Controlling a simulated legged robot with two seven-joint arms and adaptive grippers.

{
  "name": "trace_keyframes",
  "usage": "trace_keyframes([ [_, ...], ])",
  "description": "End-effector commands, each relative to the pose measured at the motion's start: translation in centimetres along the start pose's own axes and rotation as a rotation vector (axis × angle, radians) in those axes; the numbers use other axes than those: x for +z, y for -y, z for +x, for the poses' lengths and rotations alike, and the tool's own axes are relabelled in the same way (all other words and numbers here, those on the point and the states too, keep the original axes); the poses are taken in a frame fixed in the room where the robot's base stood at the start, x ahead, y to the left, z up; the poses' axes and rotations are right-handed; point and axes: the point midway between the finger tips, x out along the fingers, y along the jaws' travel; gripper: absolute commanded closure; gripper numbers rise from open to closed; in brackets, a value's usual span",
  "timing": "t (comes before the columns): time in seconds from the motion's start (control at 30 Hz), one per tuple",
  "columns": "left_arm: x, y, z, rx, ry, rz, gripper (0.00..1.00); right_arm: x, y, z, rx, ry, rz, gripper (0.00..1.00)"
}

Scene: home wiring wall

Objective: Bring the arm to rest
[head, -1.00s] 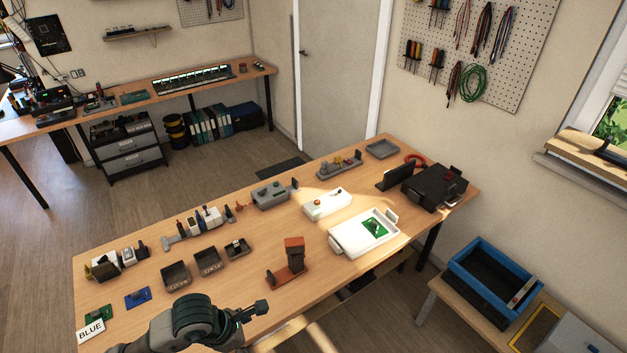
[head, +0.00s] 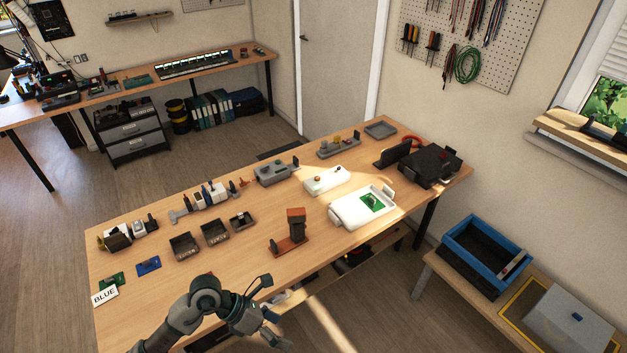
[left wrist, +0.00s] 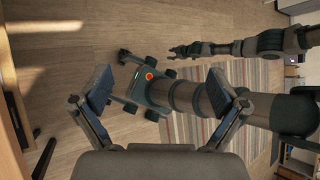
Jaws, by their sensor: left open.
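My left arm comes in from the bottom left in the head view. Its gripper (head: 270,312) is open and empty, off the front edge of the wooden workbench (head: 135,290). In the left wrist view my open left gripper (left wrist: 162,92) has nothing between its fingers. Beyond them are the floor and parts of my own body. Another arm of mine, which looks like the right one, ends in a gripper (left wrist: 184,50) in that view; its fingers are too small to judge. The right gripper is not in the head view.
The bench holds a brown stand (head: 293,235), dark bins (head: 184,246), a white tray (head: 345,216) with a green board, and a BLUE label (head: 105,295) at the front left. A blue crate (head: 487,255) stands on a low table at the right. A striped rug (left wrist: 225,82) lies on the floor.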

Motion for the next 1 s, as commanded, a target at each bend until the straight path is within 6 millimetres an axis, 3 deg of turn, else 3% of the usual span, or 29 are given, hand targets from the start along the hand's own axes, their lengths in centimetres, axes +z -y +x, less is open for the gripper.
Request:
trace_keyframes([
  [0.13, 2.3, -1.3, 2.0, -0.213, 0.199, -0.237, 0.02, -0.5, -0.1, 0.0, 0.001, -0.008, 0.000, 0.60],
  [0.23, 4.0, -4.0, 3.1, -0.365, 0.385, -0.474, 0.02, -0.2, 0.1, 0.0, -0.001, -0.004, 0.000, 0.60],
  [0.33, 4.2, -9.6, 4.2, -0.508, 0.632, -0.814, 0.02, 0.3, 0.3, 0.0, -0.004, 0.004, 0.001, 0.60],
  [0.4, 2.6, -14.4, 5.2, -0.568, 0.797, -1.063, 0.02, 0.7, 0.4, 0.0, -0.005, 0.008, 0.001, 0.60],
  [0.5, -1.7, -20.3, 7.0, -0.593, 0.986, -1.374, 0.02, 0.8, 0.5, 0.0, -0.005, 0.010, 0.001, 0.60],
  [0.57, -4.8, -23.0, 8.3, -0.587, 1.075, -1.536, 0.02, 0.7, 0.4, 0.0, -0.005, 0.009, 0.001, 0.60],
  [0.7, -13.4, -27.5, 11.9, -0.531, 1.245, -1.887, 0.02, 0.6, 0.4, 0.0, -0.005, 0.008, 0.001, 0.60],
  [0.83, -22.2, -29.4, 15.7, -0.436, 1.366, -2.192, 0.02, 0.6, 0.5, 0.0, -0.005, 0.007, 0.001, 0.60],
  [1.0, -34.2, -28.4, 20.8, -0.255, 1.477, -2.563, 0.02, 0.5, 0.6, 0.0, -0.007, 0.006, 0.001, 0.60],
])
